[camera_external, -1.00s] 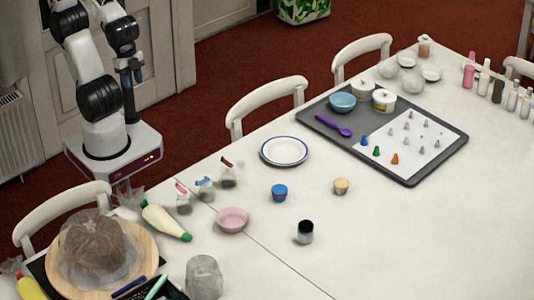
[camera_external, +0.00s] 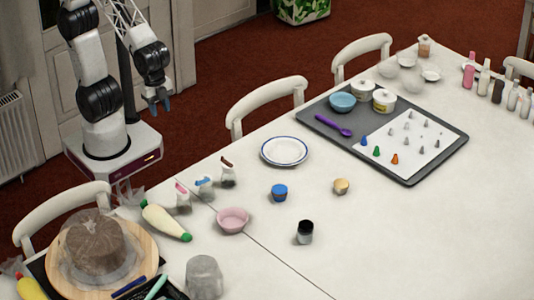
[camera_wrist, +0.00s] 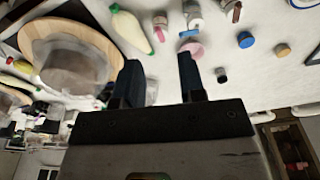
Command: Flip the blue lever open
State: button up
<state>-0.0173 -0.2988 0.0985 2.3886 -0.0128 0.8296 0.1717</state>
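The blue lever (camera_external: 204,182) tops a small clear jar near the table's near-left edge, between a jar with a pink lever (camera_external: 181,187) and one with a dark brown lever (camera_external: 227,163). In the wrist view the blue lever (camera_wrist: 185,34) is small, above the right finger. Whether it is up or down is too small to tell. My gripper (camera_external: 158,106) hangs in the air behind the table edge, well away from the jars. In the wrist view my gripper (camera_wrist: 158,62) has its two dark fingers apart with nothing held between them.
A white-and-green piping bag (camera_external: 165,222) and a pink bowl (camera_external: 232,220) lie near the jars. A covered cake stands on a wooden turntable (camera_external: 148,262) at left. A white chair (camera_external: 60,208) stands at the table edge. The table centre is fairly clear.

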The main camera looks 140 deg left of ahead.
jog(key=m+g, duration=0.1)
jog(key=m, duration=0.1)
send_over(202, 180)
jog(key=d, duration=0.2)
jog(key=f, duration=1.3)
jog(key=shift+w+d+f, duration=0.2)
jog(key=shift+w+f, duration=0.05)
jog(key=shift+f, duration=0.15)
jog(key=shift+f, duration=0.1)
jog(key=shift+f, duration=3.8)
grip_shut()
